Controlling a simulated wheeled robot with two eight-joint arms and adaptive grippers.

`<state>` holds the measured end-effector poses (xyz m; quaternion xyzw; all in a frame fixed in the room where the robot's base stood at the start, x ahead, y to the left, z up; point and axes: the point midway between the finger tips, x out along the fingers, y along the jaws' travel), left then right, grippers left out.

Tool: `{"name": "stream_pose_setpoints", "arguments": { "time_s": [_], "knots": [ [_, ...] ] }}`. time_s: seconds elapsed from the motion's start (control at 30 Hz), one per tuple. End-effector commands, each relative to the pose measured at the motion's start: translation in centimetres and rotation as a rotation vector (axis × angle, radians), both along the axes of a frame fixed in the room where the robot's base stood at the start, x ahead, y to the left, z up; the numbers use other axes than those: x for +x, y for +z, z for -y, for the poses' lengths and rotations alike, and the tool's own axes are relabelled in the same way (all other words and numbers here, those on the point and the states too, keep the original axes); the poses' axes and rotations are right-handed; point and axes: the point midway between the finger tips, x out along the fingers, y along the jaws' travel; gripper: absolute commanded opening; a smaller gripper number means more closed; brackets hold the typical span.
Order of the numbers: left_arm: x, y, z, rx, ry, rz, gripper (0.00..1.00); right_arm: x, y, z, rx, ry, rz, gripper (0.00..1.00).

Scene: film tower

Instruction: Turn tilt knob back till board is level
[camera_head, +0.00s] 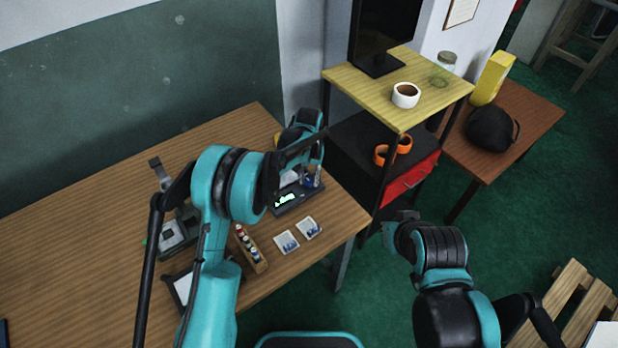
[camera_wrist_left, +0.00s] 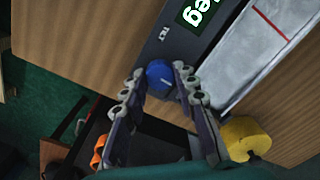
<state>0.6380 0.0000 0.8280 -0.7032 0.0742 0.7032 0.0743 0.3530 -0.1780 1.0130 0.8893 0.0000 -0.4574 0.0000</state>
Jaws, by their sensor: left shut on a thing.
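A dark control box (camera_head: 284,209) with a lit green display stands near the right end of the wooden table. In the left wrist view its blue tilt knob (camera_wrist_left: 160,75) sits beside the word TILT, and part of the display (camera_wrist_left: 196,13) shows "eg". My left gripper (camera_wrist_left: 158,76) is shut on the knob, one finger on each side. In the head view the left gripper (camera_head: 312,182) is small and partly hidden by its arm. A pale board (camera_wrist_left: 250,45) with a red line lies beside the box. My right gripper (camera_head: 398,222) is away from the table; its fingers are unclear.
A wooden rack of small bottles (camera_head: 250,249) and two white cards (camera_head: 298,236) lie in front of the box. A yellow roll (camera_wrist_left: 246,138) is close to my left gripper. A shelf (camera_head: 400,90) with a white tape roll (camera_head: 406,95) stands to the right.

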Motion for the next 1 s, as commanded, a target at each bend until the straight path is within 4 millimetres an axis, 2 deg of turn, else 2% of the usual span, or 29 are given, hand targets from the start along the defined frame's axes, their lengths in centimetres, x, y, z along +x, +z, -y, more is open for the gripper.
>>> {"name": "stream_pose_setpoints", "arguments": {
  "time_s": [0.27,0.67,0.7,0.77,0.8,1.0],
  "knots": [
    [0.01,-0.01,0.0,0.0,0.063,0.0,0.0,0.0,0.0,0.0,0.0,0.0,0.0,0.0],
    [0.0,-0.01,0.0,0.0,0.07,0.0,0.0,0.0,0.0,0.0,0.0,0.0,0.0,0.0],
    [0.0,-0.01,0.0,0.0,0.07,0.0,0.31,0.0,0.0,0.0,0.0,0.0,0.0,0.0],
    [0.0,-0.01,0.0,0.0,0.07,0.0,0.47,0.0,0.0,0.0,0.0,0.0,0.0,0.0],
    [0.0,-0.01,0.0,0.0,0.069,0.0,0.49,0.0,0.0,0.0,0.0,0.0,0.0,0.0],
    [0.0,0.0,0.0,0.0,0.069,0.0,0.49,0.0,0.0,0.0,0.0,0.0,0.0,0.0]
  ]
}}
